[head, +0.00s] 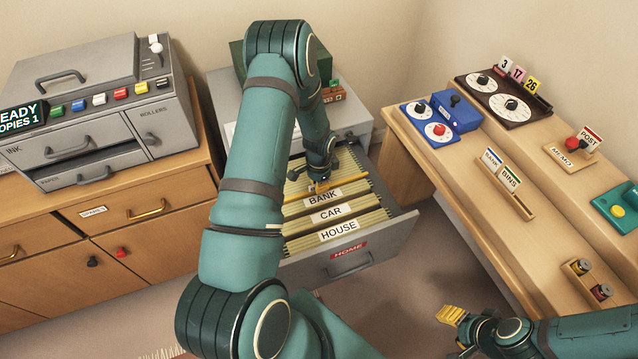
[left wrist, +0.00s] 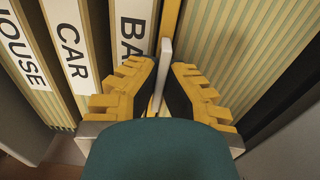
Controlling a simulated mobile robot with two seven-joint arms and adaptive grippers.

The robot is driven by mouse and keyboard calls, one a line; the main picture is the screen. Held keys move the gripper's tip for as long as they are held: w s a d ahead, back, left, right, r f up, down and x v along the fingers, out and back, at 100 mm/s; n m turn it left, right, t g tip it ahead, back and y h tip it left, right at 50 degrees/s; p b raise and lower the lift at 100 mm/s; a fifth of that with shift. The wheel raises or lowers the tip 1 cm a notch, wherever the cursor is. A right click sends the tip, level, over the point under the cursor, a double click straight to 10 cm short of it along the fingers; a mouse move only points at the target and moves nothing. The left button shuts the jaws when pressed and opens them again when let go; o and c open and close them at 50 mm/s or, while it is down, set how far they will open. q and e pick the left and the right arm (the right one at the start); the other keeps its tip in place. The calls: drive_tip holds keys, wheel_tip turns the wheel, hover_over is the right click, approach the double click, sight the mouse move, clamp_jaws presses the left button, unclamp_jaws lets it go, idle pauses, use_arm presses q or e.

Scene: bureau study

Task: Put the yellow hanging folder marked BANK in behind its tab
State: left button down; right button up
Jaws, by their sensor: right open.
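The yellow hanging folder (head: 350,175) sits in the open drawer, its top edge just behind the white BANK tab (head: 323,198). Its yellow edge also shows in the left wrist view (left wrist: 171,18), beside the partly hidden BANK tab (left wrist: 133,28). My left gripper (head: 318,184) reaches down into the drawer. In the left wrist view its yellow fingers (left wrist: 163,75) close in on both sides of a pale strip at the folder's edge. The folder's lower part is hidden. My right gripper (head: 455,318) is open and empty, low at the right, away from the drawer.
The CAR tab (head: 330,214) and HOUSE tab (head: 338,231) stand in front of BANK in the drawer (head: 390,232). A desk (head: 470,160) with dials and small holders stands right. A copier (head: 90,100) on a wooden cabinet (head: 170,190) stands left.

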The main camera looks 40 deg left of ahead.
use_arm(q)
drive_tip(key=shift+f, duration=0.35)
idle(0.3)
drive_tip(key=c, duration=1.1)
unclamp_jaws()
drive_tip(key=shift+o, duration=0.2)
wheel_tip(320, 180, up, 12)
